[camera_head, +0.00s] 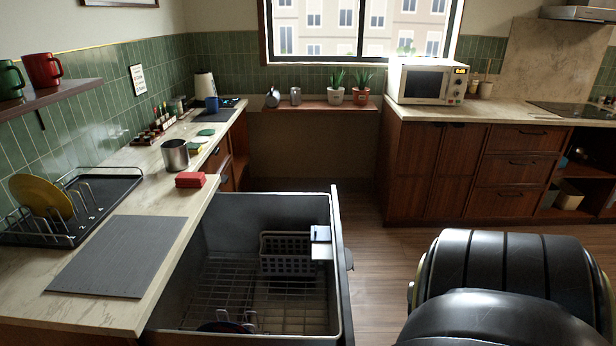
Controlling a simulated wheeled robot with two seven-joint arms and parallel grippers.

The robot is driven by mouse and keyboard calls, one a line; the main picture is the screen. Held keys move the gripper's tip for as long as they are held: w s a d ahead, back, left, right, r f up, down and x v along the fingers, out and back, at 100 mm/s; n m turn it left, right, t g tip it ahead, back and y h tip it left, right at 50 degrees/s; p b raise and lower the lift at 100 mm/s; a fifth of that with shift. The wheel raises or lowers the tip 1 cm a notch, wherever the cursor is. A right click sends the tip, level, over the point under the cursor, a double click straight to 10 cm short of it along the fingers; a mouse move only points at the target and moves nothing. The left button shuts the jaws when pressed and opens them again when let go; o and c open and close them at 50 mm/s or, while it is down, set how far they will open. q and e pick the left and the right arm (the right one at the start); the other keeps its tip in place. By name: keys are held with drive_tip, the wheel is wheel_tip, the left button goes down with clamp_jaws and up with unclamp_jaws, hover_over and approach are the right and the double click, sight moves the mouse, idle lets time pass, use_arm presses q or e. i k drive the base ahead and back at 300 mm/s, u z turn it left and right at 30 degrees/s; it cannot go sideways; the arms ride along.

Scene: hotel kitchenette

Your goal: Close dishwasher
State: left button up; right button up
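The dishwasher (336,215) is a dark drawer-type unit below the left counter. It is pulled far out into the room, with its open top showing. Inside it are a wire rack (215,285), a grey cutlery basket (286,262) near the front wall, and a dark round dish (222,327) at the lower edge of the picture. A small pale box-shaped part (320,243) sits by the inside of the front wall. A handle (349,258) shows on the outer face of the front. Neither of my grippers is in view.
The left counter (185,212) holds a grey mat (118,256), a dish rack (100,205) with a yellow plate (41,196), a metal pot (175,155) and red sponges (190,180). Wooden floor (385,260) lies free beyond the drawer front. Cabinets (480,165) line the back.

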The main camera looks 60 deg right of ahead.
sight(218, 276)
drive_tip(key=u, duration=0.25)
drive_tip(key=k, duration=1.1)
drive_tip(key=z, duration=1.75)
drive_tip(key=i, duration=1)
drive_tip(key=u, duration=0.05)
drive_tip(key=k, duration=0.5)
drive_tip(key=u, duration=0.35)
drive_tip(key=i, duration=1.05)
drive_tip(key=u, duration=0.25)
